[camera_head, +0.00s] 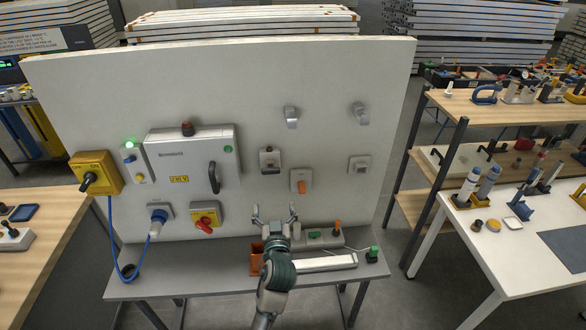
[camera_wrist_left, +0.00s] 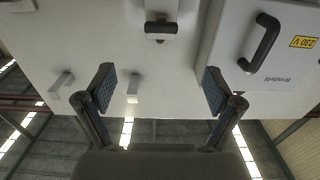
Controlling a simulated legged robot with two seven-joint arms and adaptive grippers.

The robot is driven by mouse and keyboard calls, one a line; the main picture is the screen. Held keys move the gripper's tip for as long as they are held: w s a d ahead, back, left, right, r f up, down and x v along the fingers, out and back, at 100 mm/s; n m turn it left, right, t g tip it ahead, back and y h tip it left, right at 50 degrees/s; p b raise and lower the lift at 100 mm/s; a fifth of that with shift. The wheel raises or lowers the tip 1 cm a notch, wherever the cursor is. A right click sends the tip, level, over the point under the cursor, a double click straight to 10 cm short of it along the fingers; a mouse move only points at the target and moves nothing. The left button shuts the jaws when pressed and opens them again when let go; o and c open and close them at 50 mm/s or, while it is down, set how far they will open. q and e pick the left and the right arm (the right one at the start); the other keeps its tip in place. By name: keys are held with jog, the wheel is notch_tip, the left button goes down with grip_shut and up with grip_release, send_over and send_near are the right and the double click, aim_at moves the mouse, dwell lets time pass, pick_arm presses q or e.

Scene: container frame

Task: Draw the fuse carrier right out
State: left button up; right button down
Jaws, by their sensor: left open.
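A small grey holder with a dark crosswise grip (camera_head: 270,160) sits on the white panel, right of the grey cabinet. It also shows in the left wrist view (camera_wrist_left: 160,28), upside down, between and beyond my fingers. An orange piece in a grey base (camera_head: 300,181) sits lower right of it. I cannot tell for certain which is the fuse carrier; the dark-gripped holder faces my gripper most directly. My left gripper (camera_head: 275,214) is open and empty, in front of the panel's lower part, below both. It touches neither. My right gripper is not in view.
The grey cabinet (camera_head: 192,165) has a black handle on its right side. A red rotary switch on yellow (camera_head: 205,219) lies left of my gripper. Two metal hooks (camera_head: 291,115) (camera_head: 361,112) are higher up. A grey shelf (camera_head: 190,280) below holds an orange bin (camera_head: 256,259).

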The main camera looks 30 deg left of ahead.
aim_at(271, 173)
pick_arm(q)
jog(key=p+x, duration=0.3)
jog(key=x, duration=1.3)
jog(key=shift+s+a+r, duration=0.1)
jog(key=shift+a+r, duration=0.1)
jog(key=shift+w+a, duration=0.15)
jog(key=shift+w, duration=0.35)
